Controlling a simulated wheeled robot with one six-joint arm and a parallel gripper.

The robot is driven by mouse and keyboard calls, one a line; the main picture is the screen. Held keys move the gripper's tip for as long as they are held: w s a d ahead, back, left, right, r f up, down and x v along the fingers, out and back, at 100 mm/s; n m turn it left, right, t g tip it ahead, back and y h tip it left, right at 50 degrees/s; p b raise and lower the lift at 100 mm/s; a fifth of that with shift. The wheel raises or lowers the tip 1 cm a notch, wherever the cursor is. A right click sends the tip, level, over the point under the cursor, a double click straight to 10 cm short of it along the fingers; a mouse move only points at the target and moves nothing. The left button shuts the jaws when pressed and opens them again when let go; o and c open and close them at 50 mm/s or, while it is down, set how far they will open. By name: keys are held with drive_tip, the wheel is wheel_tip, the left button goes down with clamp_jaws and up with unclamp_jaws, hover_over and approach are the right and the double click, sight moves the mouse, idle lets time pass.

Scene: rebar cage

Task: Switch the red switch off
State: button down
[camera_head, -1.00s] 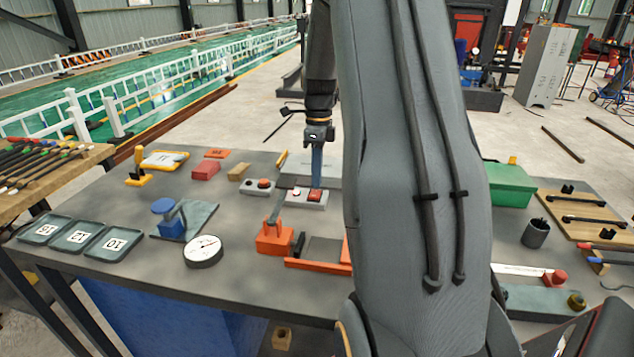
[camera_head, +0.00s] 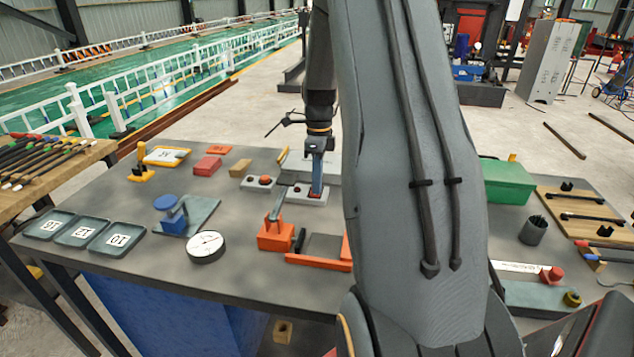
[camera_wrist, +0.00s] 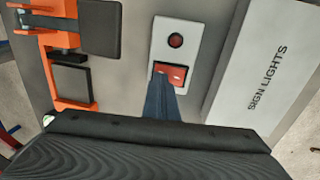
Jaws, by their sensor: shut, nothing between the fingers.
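The red switch (camera_wrist: 178,72) is a red rocker on a light grey plate (camera_wrist: 160,50) in the wrist view, with a round red lamp (camera_wrist: 176,40) beside it. In the head view the plate (camera_head: 300,197) lies on the table and my fingers hide most of the rocker. My gripper (camera_head: 316,191) is shut and empty, pointing down at the rocker. In the wrist view its fingertips (camera_wrist: 163,76) overlap the rocker's near edge. I cannot tell whether they touch it. Which way the rocker is tilted is not clear.
A white "SIGN LIGHTS" panel (camera_wrist: 262,75) lies beside the switch plate. An orange fixture (camera_head: 275,235) stands in front of it, and another grey box with buttons (camera_head: 259,183) is to the left. My arm hides the table's middle right.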

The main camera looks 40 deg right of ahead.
drive_tip(key=shift+f, duration=0.1)
drive_tip(key=shift+w+d, duration=0.5)
drive_tip(key=shift+d, duration=0.05)
drive_tip(key=shift+r, duration=0.3)
drive_tip(key=shift+r+p, duration=0.25)
drive_tip(key=shift+p, duration=0.1)
wheel_tip(320, 180, up, 13)
drive_tip(key=w+d, duration=0.1)
drive_tip(key=shift+d+b, duration=0.15)
drive_tip(key=shift+b, duration=0.3)
